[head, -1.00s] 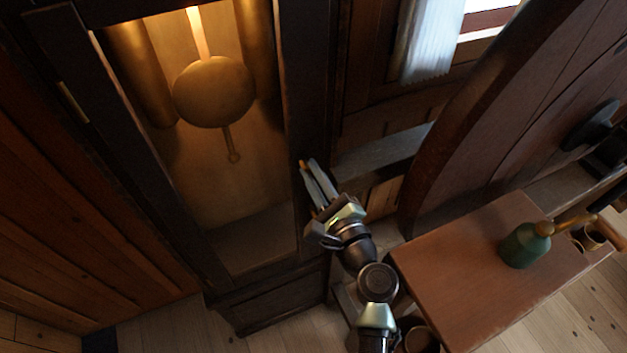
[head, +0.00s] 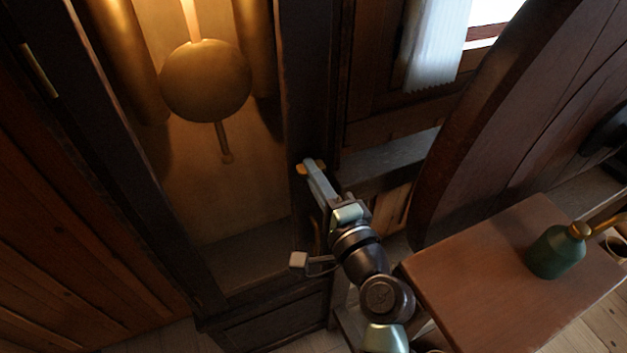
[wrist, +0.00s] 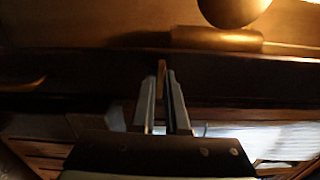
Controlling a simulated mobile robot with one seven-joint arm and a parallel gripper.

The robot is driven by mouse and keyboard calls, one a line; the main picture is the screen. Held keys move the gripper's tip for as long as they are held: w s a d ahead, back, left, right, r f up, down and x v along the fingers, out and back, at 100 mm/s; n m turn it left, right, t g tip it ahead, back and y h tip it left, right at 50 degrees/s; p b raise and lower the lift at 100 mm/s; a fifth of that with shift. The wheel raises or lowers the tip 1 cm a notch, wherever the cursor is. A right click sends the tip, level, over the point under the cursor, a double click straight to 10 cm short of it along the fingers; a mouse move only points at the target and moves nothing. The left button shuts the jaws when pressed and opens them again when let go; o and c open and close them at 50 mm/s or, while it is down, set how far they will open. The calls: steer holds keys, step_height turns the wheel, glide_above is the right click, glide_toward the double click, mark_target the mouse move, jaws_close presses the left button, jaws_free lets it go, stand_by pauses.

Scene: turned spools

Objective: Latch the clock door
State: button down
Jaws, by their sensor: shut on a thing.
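The tall clock's door has a dark wood frame (head: 305,80) around a glazed opening. In the head view it looks flush with the case, but I cannot tell if it is fully shut. A small brass latch piece (head: 301,169) is at the door's right upright. My gripper (head: 314,172) reaches it from the lower right. In the wrist view the two fingers (wrist: 162,85) stand close together with the narrow brass latch piece (wrist: 161,67) between their tips. My gripper is shut on it; the fingers hide part of it.
A brass pendulum bob (head: 206,80) hangs inside the clock. A brown table (head: 480,285) with a green oil can (head: 556,252) stands at the right, beside my arm. A curved dark wood piece (head: 480,110) rises behind it. A wood-panelled wall (head: 60,220) is at the left.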

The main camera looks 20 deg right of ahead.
steer(key=shift+n, duration=0.4)
steer(key=c, duration=0.9)
jaws_free()
steer(key=shift+c, duration=0.2)
steer(key=s+b, duration=0.3)
steer(key=s, duration=1)
steer(key=shift+d, duration=0.25)
steer(key=shift+w, duration=0.1)
